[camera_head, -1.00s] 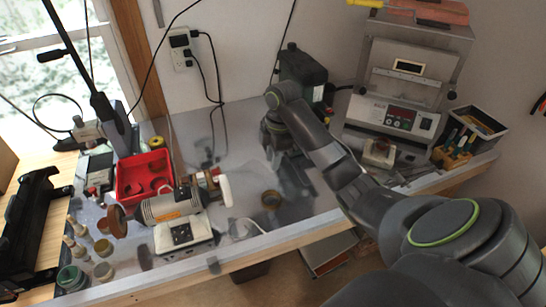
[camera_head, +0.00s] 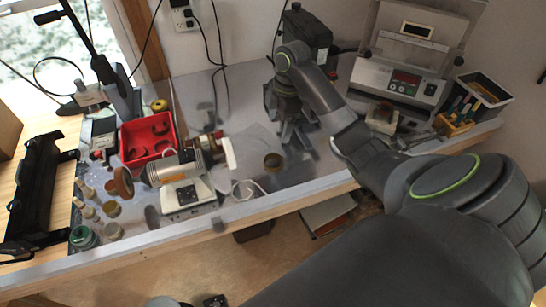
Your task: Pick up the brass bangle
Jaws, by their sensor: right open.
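The brass bangle (camera_head: 273,161) is a small brownish-gold ring on the grey bench top, near the middle of the head view. My right gripper (camera_head: 299,146) points down over the bench, just right of the bangle and a little farther back. Its jaws are open and empty, and they are apart from the bangle in the picture. Its exact height above the bench is hard to tell. My left gripper is not in view.
A polishing motor (camera_head: 176,169) with a white wheel stands left of the bangle, beside a red tray (camera_head: 133,140). A control unit (camera_head: 400,85) and a tool box (camera_head: 478,95) stand at right.

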